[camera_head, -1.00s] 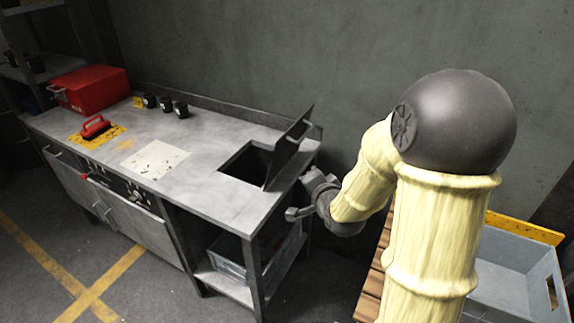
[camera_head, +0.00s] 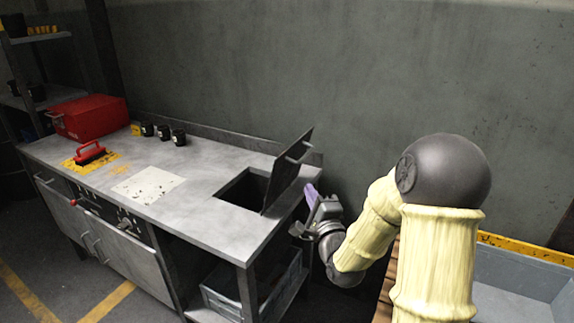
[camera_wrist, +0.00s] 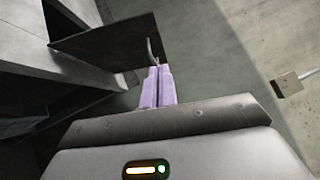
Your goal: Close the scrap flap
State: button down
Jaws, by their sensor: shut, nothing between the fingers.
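The scrap flap (camera_head: 288,170) is a dark metal plate with a small handle (camera_head: 299,152). It stands raised and tilted at the right edge of a square opening (camera_head: 236,201) in the grey bench top. My gripper (camera_head: 310,190) is just right of the flap, its purple fingers pointing up and closed together. In the wrist view the shut fingertips (camera_wrist: 158,68) are close to the flap's plate (camera_wrist: 110,42) and its handle (camera_wrist: 151,52). I cannot tell whether they touch it. Nothing is held.
The bench (camera_head: 200,218) carries a red toolbox (camera_head: 89,117), a red-handled brush (camera_head: 88,153), several black cups (camera_head: 163,132) and a white sheet (camera_head: 148,184). A grey crate (camera_head: 225,290) sits on the lower shelf. A large grey bin (camera_head: 515,275) stands at right.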

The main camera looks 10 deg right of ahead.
jog(key=p, duration=0.2)
send_near(283, 154)
jog(key=w+d, duration=0.2)
jog(key=w, duration=0.1)
jog(key=shift+w+a+r, duration=0.2)
jog(key=shift+w+a, duration=0.3)
jog(key=shift+w, duration=0.05)
jog(key=shift+w+a+r, duration=0.15)
jog(key=shift+w+a, duration=0.7)
jog(key=shift+a, duration=0.05)
jog(key=shift+w+r+p, duration=0.1)
jog(key=shift+p, duration=0.2)
